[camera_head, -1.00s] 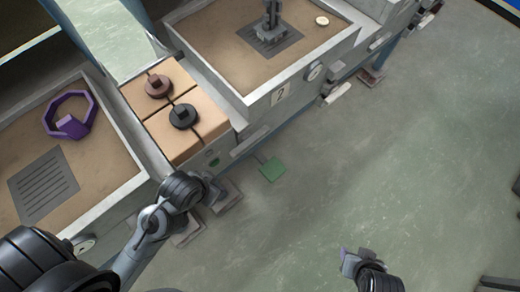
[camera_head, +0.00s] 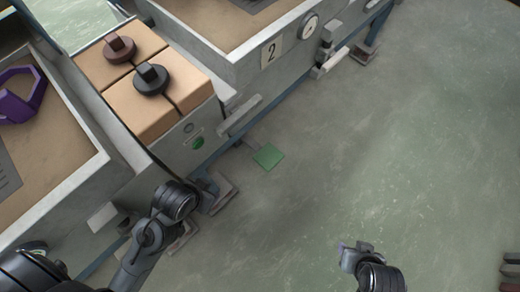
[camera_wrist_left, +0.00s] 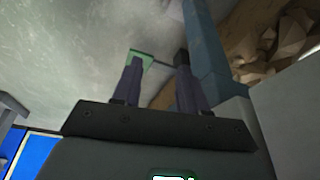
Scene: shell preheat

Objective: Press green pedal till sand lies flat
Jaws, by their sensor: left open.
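The green pedal (camera_head: 268,156) is a flat square plate low by the floor, at the foot of the middle unit. It also shows in the left wrist view (camera_wrist_left: 143,58), by the left fingertip. Sand-coloured fill (camera_head: 72,135) in the left bin looks mostly level.
The middle unit has tan blocks (camera_head: 150,110) with a brown knob (camera_head: 119,47) and a black knob (camera_head: 151,79). A purple ring (camera_head: 22,96) lies in the left bin. A bin marked 2 (camera_head: 271,53) stands behind. Brown lumps (camera_wrist_left: 275,38) show in the wrist view.

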